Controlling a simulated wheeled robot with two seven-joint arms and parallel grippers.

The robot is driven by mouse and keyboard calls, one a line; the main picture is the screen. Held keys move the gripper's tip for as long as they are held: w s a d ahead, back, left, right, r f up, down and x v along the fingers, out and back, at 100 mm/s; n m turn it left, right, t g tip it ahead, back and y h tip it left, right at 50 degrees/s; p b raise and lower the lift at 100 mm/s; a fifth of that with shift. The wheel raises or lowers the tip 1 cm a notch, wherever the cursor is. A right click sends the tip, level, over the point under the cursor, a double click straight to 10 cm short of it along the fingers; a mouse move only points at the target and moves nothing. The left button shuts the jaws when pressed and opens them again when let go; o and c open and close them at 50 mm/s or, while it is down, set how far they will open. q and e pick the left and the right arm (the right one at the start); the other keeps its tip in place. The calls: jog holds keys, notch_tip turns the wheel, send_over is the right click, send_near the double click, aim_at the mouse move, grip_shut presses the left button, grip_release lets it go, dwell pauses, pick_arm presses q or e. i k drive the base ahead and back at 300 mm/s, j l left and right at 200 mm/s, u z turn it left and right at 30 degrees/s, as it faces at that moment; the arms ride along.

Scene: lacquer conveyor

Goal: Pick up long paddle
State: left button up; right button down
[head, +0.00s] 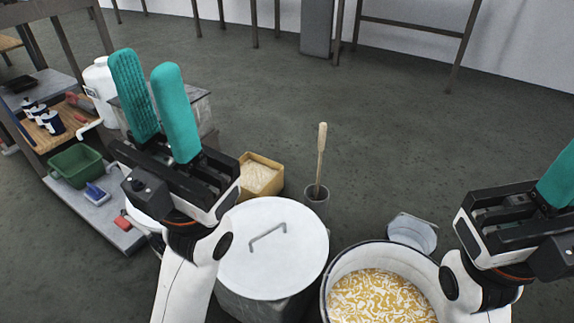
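A long paddle (321,155) with a pale wooden handle stands nearly upright in a small dark grey holder (316,199), near the middle of the head view. Its lower end is hidden inside the holder. My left gripper (146,62) has two teal fingers with a gap between them and nothing held. It is left of the paddle and apart from it. My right gripper (560,180) is at the right edge, also apart from the paddle. Only part of one teal finger shows, so its opening is not visible.
A lidded white drum (272,265) and an open pot (332,290) of yellow-white flakes stand in front. A tan box (262,163) is left of the holder, a clear container (412,229) to its right. A cart (97,213) with a green bin is at left.

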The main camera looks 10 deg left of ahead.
aim_at(323, 126)
jog(key=z, duration=0.65)
jog(key=u, duration=0.75)
jog(key=i+j, duration=0.2)
jog(key=j, duration=0.2)
jog(key=i+j, duration=0.15)
jog(key=j, duration=0.2)
